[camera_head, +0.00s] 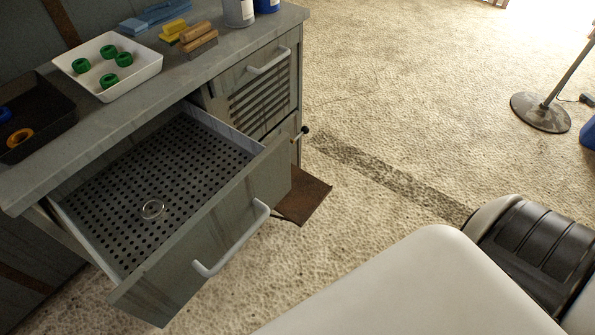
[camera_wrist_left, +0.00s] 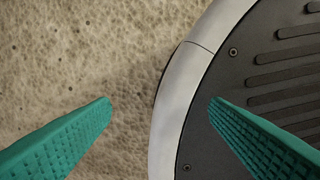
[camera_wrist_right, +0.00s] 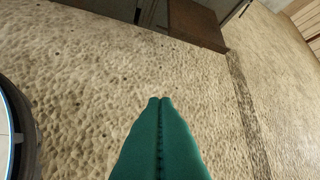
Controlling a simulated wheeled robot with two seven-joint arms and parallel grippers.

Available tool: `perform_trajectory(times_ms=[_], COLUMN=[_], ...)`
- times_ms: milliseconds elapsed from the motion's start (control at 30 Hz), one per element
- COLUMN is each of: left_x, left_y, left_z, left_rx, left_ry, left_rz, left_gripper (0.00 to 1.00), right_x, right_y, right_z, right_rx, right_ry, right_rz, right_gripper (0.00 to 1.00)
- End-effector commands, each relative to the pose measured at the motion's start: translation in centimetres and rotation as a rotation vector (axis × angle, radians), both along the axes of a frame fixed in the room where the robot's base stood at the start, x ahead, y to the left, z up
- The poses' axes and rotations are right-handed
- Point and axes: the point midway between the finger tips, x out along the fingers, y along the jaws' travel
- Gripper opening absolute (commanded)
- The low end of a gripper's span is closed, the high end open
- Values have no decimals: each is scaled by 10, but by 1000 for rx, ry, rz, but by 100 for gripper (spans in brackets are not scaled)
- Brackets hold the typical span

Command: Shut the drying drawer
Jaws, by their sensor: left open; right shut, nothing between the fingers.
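The drying drawer (camera_head: 222,235) is pulled out of the grey cabinet in the head view. Its perforated floor shows, and a small clear ring (camera_head: 153,209) lies on it. A white bar handle (camera_head: 236,243) is on its front. Neither gripper shows in the head view. My left gripper (camera_wrist_left: 160,101) is open and empty in the left wrist view, over the floor and my round base. My right gripper (camera_wrist_right: 160,99) is shut with nothing in it in the right wrist view, above the floor and apart from the cabinet.
A worktop (camera_head: 196,72) above the drawer holds a white tray (camera_head: 148,69) of green rings, a dark tray (camera_head: 48,104), brushes and bottles. A closed louvered drawer (camera_head: 262,95) is beside it. A brown flap (camera_head: 303,196) sticks out low. Floor to the right is mostly clear.

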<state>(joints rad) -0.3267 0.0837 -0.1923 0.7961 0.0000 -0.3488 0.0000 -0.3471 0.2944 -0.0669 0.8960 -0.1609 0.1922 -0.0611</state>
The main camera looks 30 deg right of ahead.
Motion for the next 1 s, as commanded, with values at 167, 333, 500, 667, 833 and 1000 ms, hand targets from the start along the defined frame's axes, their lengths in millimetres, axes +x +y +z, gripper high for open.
perform_trajectory(times_ms=[167, 333, 500, 667, 833, 1000], left_x=[28, 61, 81, 88, 87, 86], left_y=[-5, -11, -15, -16, -16, -16], left_z=[-3, 5, 16, 23, 24, 22], left_rx=[-4, -6, -8, -8, -8, -9], left_ry=[-20, -41, -51, -55, -53, -54], left_rz=[4, 8, 12, 13, 13, 12], left_gripper=[70, 70, 70, 70, 70, 70], right_x=[91, 146, 130, 114, 119, 133], right_y=[-58, -51, -9, 9, 24, 54], right_z=[105, 268, 359, 386, 389, 390], right_rx=[-161, -362, -457, -473, -473, -473], right_ry=[-403, -887, -1162, -1250, -1261, -1264], right_rz=[278, 803, 1260, 1450, 1467, 1463], right_gripper=[0, 0, 0, 0, 0, 0])
